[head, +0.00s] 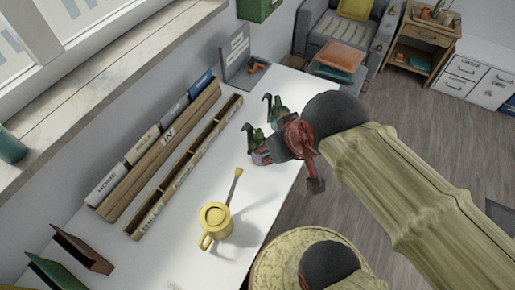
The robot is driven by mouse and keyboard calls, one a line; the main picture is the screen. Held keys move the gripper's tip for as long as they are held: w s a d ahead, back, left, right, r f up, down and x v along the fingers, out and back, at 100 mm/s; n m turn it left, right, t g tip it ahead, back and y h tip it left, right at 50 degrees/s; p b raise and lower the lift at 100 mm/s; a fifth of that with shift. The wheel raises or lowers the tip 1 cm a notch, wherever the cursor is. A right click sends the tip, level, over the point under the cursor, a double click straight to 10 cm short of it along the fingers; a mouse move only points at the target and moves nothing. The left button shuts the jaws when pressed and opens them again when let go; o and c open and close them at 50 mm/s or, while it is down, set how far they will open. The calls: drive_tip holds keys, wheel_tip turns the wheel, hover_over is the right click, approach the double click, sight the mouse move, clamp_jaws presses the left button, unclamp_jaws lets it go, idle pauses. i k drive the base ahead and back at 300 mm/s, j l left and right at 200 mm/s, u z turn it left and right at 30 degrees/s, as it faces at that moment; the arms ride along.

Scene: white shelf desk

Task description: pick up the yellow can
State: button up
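The yellow can (214,216) stands upright on the white desk (185,240), with a loop handle toward the lower left and a thin spout reaching to the upper right. My gripper (257,112) is above the desk's right part, up and to the right of the can. Its fingers are spread and point left, with no object visible between them. It is apart from the can. The underside of the can is hidden.
A wooden organizer (175,150) with labelled folders runs along the desk's left side. A bookend-like stand (85,252) is at lower left, and a grey panel (240,62) stands at the far end. A round yellowish top (285,258) lies beyond the desk's right edge.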

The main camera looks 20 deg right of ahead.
sight(215, 218)
drive_tip(key=j+z, duration=0.1)
drive_tip(key=k+j+u, duration=0.35)
drive_tip(key=j, duration=0.15)
drive_tip(key=k+l+z, duration=0.3)
drive_tip(key=k, duration=0.2)
drive_tip(key=k+l+z, duration=0.35)
drive_tip(key=k, duration=0.15)
